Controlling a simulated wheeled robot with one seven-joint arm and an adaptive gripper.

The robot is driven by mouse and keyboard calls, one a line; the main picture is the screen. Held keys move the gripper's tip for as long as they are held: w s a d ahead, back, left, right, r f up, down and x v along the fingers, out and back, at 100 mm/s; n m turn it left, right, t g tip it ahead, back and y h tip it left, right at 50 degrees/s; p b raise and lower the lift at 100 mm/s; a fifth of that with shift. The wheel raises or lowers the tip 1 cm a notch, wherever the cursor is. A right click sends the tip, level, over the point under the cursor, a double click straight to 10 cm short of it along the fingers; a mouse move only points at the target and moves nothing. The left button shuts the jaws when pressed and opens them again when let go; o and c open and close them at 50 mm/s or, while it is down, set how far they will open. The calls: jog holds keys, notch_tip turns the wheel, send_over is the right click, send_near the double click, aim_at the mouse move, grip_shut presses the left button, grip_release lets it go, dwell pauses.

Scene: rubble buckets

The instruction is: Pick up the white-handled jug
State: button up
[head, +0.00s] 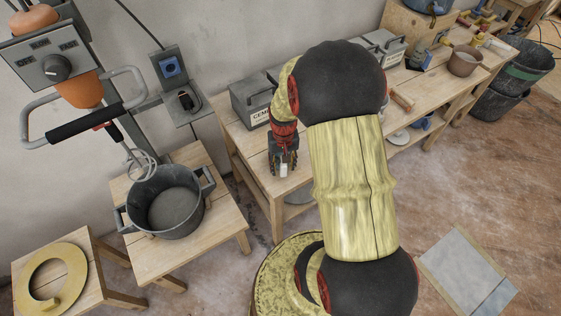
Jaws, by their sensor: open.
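I cannot make out a white-handled jug for certain in the head view; my arm hides part of the long bench. My gripper (284,168) points down over the left end of the wooden bench (240,148), in front of a grey box with lettering. It is open. A small white patch shows at its fingertips, and I cannot tell whether it is part of the gripper or a thing behind it.
The grey lettered box (249,100) stands close behind my gripper. A dark tub (168,203) sits on a stool below a mixer (70,75) at left. A brown bucket (466,61) stands on the bench's right; black buckets (497,103) are on the floor beyond.

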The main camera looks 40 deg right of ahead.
jog(key=shift+c, duration=1.4)
jog(key=c, duration=0.7)
grip_shut()
